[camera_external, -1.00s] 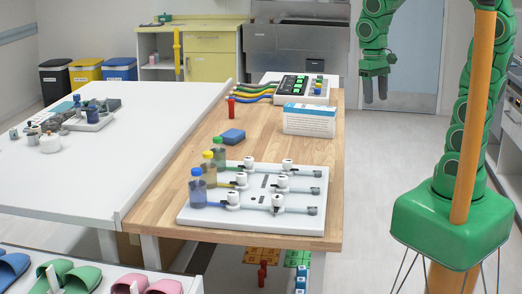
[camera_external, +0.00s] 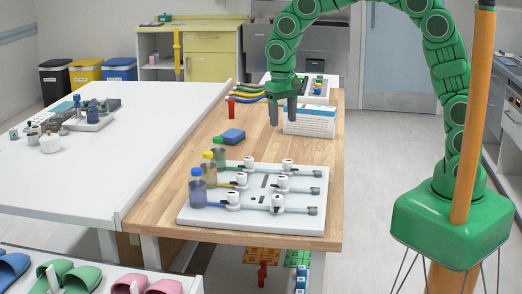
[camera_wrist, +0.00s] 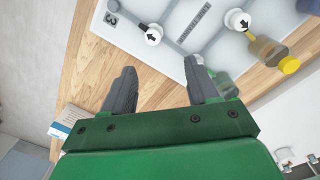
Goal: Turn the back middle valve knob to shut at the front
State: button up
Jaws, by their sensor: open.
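The white valve board (camera_external: 190,219) lies on the wooden table, with white knobs in three rows. The back row shows a left knob (camera_external: 248,162) and a right knob (camera_external: 287,165); I cannot tell which one is called back middle. In the wrist view a white knob with a black arrow (camera_wrist: 154,34) sits near the mark 3, just beyond my fingertips. Another arrowed knob (camera_wrist: 237,20) is beside the yellow-capped bottle (camera_wrist: 289,65). My gripper (camera_external: 283,112) is open and empty, pointing down above the table behind the board, touching no knob.
Green- (camera_external: 218,146), yellow- (camera_external: 208,160) and blue-capped (camera_external: 197,187) bottles stand along the board's left edge. A white-and-blue box (camera_external: 318,122) stands close to my gripper. A blue block (camera_external: 233,136) and a red item (camera_external: 231,107) are on the table.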

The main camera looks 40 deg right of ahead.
send_over(241, 174)
notch_tip(241, 174, down, 6)
jog(key=shift+f, duration=4.1)
jog(key=c, duration=1)
